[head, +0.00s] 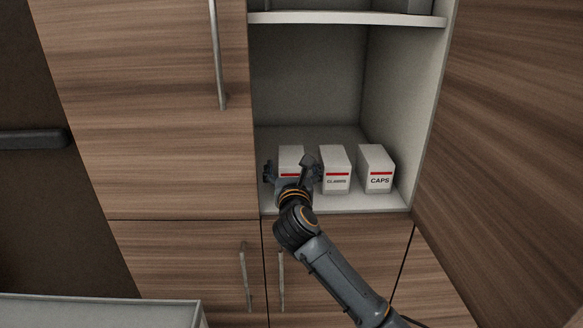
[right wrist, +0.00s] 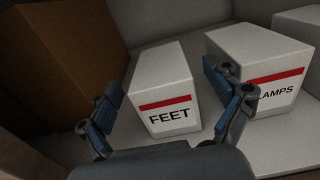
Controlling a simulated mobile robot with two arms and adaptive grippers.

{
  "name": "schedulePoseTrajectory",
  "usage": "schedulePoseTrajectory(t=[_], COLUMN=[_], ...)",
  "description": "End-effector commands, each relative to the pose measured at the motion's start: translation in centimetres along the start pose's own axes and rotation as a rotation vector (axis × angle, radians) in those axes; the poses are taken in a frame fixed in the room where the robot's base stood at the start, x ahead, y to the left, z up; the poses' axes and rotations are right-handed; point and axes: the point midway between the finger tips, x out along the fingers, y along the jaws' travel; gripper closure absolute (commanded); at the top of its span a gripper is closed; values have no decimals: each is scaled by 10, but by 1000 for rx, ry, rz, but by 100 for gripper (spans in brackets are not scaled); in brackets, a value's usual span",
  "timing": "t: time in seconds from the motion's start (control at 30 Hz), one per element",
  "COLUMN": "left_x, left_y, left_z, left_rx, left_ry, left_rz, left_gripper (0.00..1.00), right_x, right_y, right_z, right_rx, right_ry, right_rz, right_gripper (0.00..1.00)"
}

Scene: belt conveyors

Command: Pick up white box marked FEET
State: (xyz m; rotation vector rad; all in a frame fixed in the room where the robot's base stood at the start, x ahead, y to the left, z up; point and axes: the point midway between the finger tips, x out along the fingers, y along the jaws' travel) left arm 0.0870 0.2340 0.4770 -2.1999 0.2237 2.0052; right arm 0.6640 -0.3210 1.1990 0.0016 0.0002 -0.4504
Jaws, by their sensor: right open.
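The white box marked FEET (right wrist: 160,77) stands upright on the cabinet shelf, with a red stripe above its black lettering. In the head view this box (head: 290,156) is the leftmost of three, and my gripper hides its lower front. My right gripper (head: 293,172) is open in front of it. In the right wrist view the fingers of the right gripper (right wrist: 168,110) are spread to the left and right of the box, with visible gaps. Nothing is held. My left gripper is not in view.
A white box marked CLAMPS (head: 336,181) stands just right, close to my right finger. A box marked CAPS (head: 380,181) stands farther right. The shelf (head: 345,203) has a side wall at right. An upper shelf (head: 345,19) is above. An open wooden door (head: 500,130) flanks the right.

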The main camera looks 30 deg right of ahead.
Motion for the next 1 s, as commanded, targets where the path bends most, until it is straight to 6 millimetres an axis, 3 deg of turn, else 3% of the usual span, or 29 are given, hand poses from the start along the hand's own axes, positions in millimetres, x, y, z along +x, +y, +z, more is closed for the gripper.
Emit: schedulePoseTrajectory(t=[0.33, 0.67, 1.0], left_x=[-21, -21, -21], left_y=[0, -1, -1], left_z=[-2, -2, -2], left_rx=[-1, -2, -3], left_ry=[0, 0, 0], left_rz=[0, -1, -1], left_gripper=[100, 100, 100], right_x=[44, 50, 50], right_y=[0, 0, 0], right_z=[4, 2, 2], right_rx=[-3, -2, -2], right_ry=[0, 0, 0], right_rz=[0, 0, 0], right_gripper=[9, 9, 77])
